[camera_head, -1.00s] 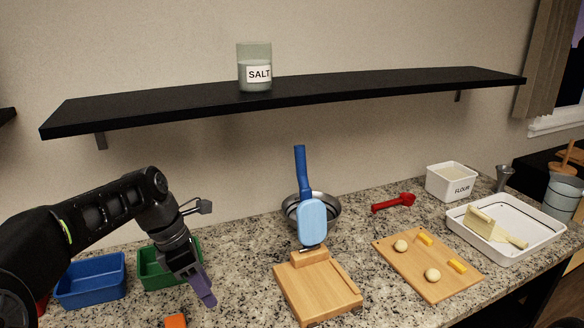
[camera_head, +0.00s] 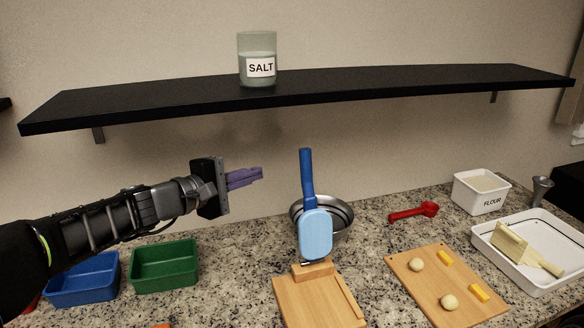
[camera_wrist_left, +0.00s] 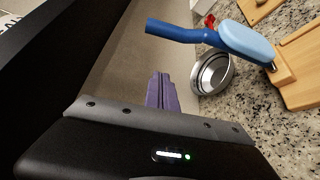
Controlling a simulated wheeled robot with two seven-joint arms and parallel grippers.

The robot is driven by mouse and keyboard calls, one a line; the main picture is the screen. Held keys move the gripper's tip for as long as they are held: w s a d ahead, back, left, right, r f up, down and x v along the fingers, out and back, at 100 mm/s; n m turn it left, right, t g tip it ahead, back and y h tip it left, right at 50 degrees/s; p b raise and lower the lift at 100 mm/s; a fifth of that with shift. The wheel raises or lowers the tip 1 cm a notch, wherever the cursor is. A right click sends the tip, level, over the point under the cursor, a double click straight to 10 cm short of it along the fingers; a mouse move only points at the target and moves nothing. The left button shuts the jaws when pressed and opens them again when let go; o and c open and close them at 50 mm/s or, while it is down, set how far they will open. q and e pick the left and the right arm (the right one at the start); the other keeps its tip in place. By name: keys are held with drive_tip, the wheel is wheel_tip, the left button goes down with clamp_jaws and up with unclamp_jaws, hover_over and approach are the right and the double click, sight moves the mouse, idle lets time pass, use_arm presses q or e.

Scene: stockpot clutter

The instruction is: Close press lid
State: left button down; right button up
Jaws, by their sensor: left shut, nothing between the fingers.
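The press has a light blue lid (camera_head: 315,234) with a blue handle (camera_head: 306,172) that points upward. The lid stands open, upright at the back of the wooden press base (camera_head: 318,302). My left gripper (camera_head: 258,174) has purple fingers that are shut and empty. It is in the air, left of the handle and apart from it, at about the handle's height. In the left wrist view the fingers (camera_wrist_left: 161,92) show below and left of the blue lid (camera_wrist_left: 247,42) and its handle (camera_wrist_left: 178,31). My right gripper is not in view.
A metal bowl (camera_head: 343,213) stands behind the lid. Green (camera_head: 164,267) and blue (camera_head: 82,280) bins are at the left. A board (camera_head: 444,292) with dough balls, a red scoop (camera_head: 414,213) and a white tray (camera_head: 535,275) are at the right. A black shelf (camera_head: 170,102) overhangs.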

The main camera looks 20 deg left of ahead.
use_arm(q)
drive_tip(key=shift+d, duration=0.1)
drive_tip(key=w+d+p, duration=0.3)
drive_tip(key=w+d, duration=0.3)
drive_tip(key=d, duration=0.1)
drive_tip(key=shift+f, duration=0.2)
idle(0.3)
drive_tip(key=shift+s+d, duration=0.1)
